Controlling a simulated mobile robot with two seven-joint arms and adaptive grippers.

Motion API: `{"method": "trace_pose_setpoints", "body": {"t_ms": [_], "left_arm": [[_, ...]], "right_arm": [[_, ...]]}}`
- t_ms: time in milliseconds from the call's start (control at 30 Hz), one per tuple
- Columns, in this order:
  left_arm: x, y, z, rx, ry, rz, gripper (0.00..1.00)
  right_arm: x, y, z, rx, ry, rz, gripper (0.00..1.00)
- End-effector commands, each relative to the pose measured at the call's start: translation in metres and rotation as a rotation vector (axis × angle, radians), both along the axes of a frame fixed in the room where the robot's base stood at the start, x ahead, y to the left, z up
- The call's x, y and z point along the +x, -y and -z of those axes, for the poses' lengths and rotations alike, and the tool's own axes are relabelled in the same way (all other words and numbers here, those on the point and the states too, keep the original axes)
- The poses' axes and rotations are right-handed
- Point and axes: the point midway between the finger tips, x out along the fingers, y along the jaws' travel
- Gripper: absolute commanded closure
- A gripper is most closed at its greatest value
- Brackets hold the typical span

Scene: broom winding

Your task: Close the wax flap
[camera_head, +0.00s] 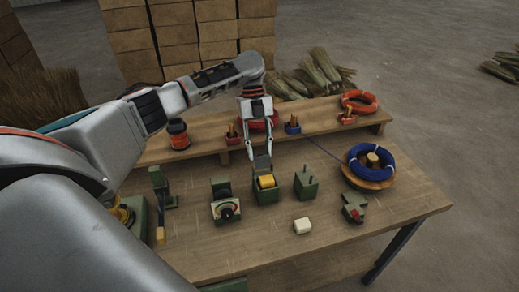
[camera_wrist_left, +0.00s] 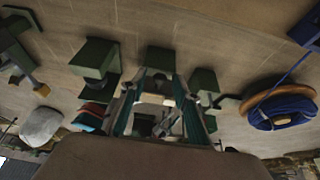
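The wax box (camera_head: 265,195) is a small green box near the middle of the workbench, with yellow wax (camera_head: 266,181) in its top. Its grey flap (camera_head: 262,164) stands raised at the back of the box. My left gripper (camera_head: 259,160) points down over the box, its fingers apart on either side of the flap. I cannot tell whether a finger touches the flap. In the left wrist view, the fingers of my left gripper (camera_wrist_left: 157,110) are spread, with dark green parts and a pale strip between them. My right gripper is not in view.
A green box with pegs (camera_head: 306,184) stands close on the right, a dial unit (camera_head: 226,203) on the left. A blue coil (camera_head: 366,163) sits at the right.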

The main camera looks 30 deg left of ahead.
Motion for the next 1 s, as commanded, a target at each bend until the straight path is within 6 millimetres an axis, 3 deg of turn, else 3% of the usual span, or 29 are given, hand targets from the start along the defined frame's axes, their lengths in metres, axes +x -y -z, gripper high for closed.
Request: {"method": "trace_pose_setpoints", "body": {"t_ms": [33,167,633,1000], "left_arm": [[0.0,0.0,0.0,0.0,0.0,0.0,0.69],[0.0,0.0,0.0,0.0,0.0,0.0,1.0],[-0.002,0.002,-0.002,0.036,0.032,0.002,1.0],[-0.009,0.01,-0.009,0.201,0.174,0.005,1.0]], "right_arm": [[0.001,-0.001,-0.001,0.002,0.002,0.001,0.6],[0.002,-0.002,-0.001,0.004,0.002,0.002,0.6],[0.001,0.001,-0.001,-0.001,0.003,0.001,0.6],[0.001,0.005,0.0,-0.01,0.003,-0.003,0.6]]}}
